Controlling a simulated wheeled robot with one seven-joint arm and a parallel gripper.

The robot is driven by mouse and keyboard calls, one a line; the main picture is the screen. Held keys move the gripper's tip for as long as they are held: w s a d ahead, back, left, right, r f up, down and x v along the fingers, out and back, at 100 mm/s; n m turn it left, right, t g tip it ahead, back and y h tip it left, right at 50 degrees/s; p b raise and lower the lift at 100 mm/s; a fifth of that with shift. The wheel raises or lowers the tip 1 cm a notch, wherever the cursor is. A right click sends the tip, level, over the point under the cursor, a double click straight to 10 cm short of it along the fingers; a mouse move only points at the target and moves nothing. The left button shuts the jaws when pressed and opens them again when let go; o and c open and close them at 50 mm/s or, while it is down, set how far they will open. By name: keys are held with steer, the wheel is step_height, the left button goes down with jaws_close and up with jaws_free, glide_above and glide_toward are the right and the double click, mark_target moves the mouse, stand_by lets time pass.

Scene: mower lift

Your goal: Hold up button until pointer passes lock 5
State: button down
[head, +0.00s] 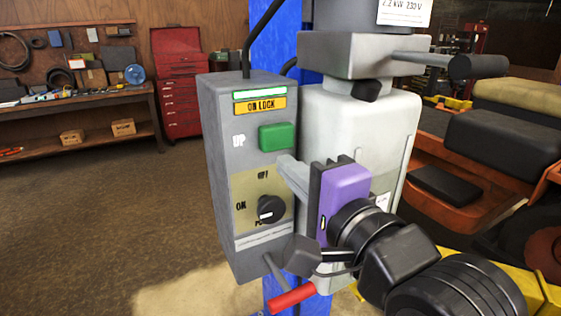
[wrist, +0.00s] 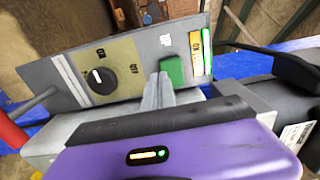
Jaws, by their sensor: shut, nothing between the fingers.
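The grey control box (head: 222,180) is on a blue post. Its green UP button (head: 277,137) is on the upper front, and the button also shows in the wrist view (wrist: 172,70). My gripper (head: 283,162) is shut and empty, with its fingertips in front of the box just below the button. In the wrist view its fingertips (wrist: 161,78) overlap the button's edge; I cannot tell whether they touch it. A yellow ON LOCK label (head: 260,106) sits under a pale green strip (head: 259,94). No pointer or lock 5 mark can be made out.
A black rotary knob (head: 271,209) is below the button, and a red-gripped lever (head: 292,298) is at the box's bottom. A light grey motor housing (head: 345,130) stands close on the right. Open floor (head: 110,220) lies left. A workbench (head: 75,105) and red tool cabinet (head: 180,85) stand behind.

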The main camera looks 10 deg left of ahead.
mark_target(277, 137)
steer(key=shift+x, duration=1.75)
